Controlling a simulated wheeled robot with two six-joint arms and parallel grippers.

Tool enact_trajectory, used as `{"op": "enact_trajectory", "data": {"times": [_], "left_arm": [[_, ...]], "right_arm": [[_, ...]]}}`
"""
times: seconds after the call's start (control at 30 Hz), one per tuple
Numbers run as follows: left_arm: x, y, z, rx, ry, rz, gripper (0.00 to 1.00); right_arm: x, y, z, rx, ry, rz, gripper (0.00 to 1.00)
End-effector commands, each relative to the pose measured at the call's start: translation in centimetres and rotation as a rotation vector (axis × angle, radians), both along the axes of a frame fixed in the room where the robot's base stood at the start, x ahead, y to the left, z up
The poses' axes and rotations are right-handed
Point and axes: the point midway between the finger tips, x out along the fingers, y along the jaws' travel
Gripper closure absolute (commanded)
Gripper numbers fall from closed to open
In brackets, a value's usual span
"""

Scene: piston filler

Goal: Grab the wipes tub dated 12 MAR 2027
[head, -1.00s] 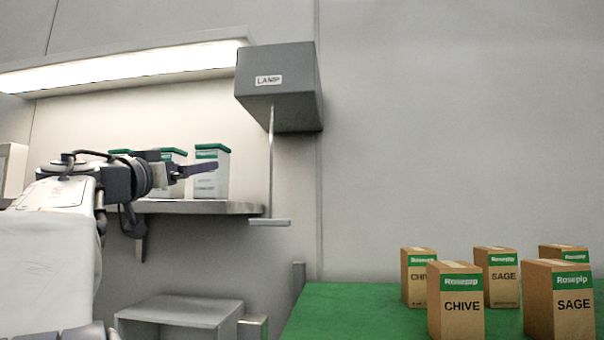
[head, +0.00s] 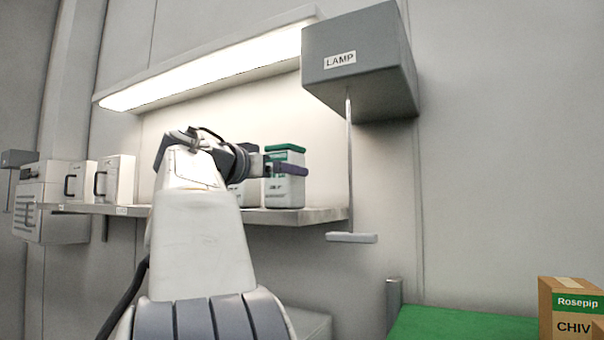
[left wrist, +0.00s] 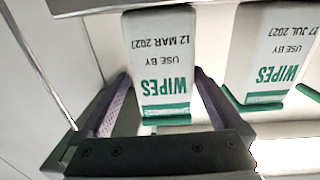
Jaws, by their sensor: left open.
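The wipes tub reading USE BY 12 MAR 2027 (left wrist: 165,55) is white with a green lid and appears upside down in the left wrist view. It stands between the fingers of my left gripper (left wrist: 162,100), which is open, with a finger on each side; contact cannot be told. In the head view this is the rightmost tub (head: 285,192) on the shelf, with a purple finger of the left gripper (head: 288,168) across its front. A second tub, dated 27 JUL 2027 (left wrist: 270,50), stands beside it. My right gripper is out of view.
The shelf (head: 305,215) carries white boxes with handles (head: 115,180) at the left. A lit lamp (head: 215,65) hangs above, with a LAMP box (head: 360,60) and a pull rod (head: 349,170) just right of the tubs. A green surface (head: 450,325) holds a Rosepip carton (head: 572,310).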

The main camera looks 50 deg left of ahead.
Motion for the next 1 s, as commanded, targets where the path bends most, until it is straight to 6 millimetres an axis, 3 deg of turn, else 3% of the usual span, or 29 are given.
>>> {"op": "enact_trajectory", "data": {"times": [0.43, 0.73, 0.77, 1.0], "left_arm": [[5.0, 1.6, 0.7, 0.0, 0.0, -0.002, 0.0], [5.6, 1.8, 0.5, 0.002, -0.001, 0.001, 0.0], [5.6, 1.8, 0.5, 0.002, -0.001, 0.001, 0.04], [5.6, 1.7, 0.5, 0.002, 0.0, 0.0, 0.96]], "right_arm": [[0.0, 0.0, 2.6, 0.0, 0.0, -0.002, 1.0], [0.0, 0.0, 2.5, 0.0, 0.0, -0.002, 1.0], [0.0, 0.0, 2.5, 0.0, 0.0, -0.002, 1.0], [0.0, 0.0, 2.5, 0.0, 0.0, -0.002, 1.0]]}}
